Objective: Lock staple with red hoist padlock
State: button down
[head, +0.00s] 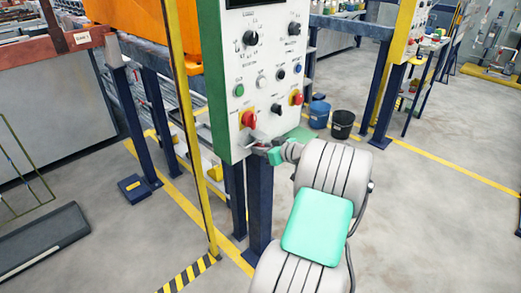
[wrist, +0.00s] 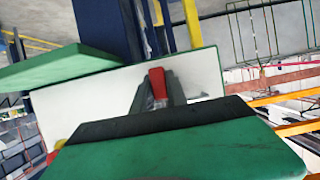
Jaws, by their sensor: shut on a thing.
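The control box (head: 262,60) has a white face and green sides. A left red-and-yellow switch (head: 249,119) and a right one (head: 296,97) sit low on its face. My gripper (head: 257,138) is at the box's lower edge, just below the left switch. In the wrist view my gripper (wrist: 160,92) is shut on a small red block, which I take for the red padlock (wrist: 157,78), at its fingertips in front of the white face. The padlock cannot be told apart in the head view. I cannot make out the staple, or whether the padlock touches it.
Dark blue posts (head: 260,205) stand under the box, and a yellow post (head: 183,120) stands to its left. A blue bucket (head: 319,112) and a black bucket (head: 342,124) stand behind. The grey floor (head: 425,215) at right is clear.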

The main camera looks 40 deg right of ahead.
jog(key=shift+f, duration=0.25)
jog(key=c, duration=1.3)
grip_release()
jog(key=shift+o, duration=0.2)
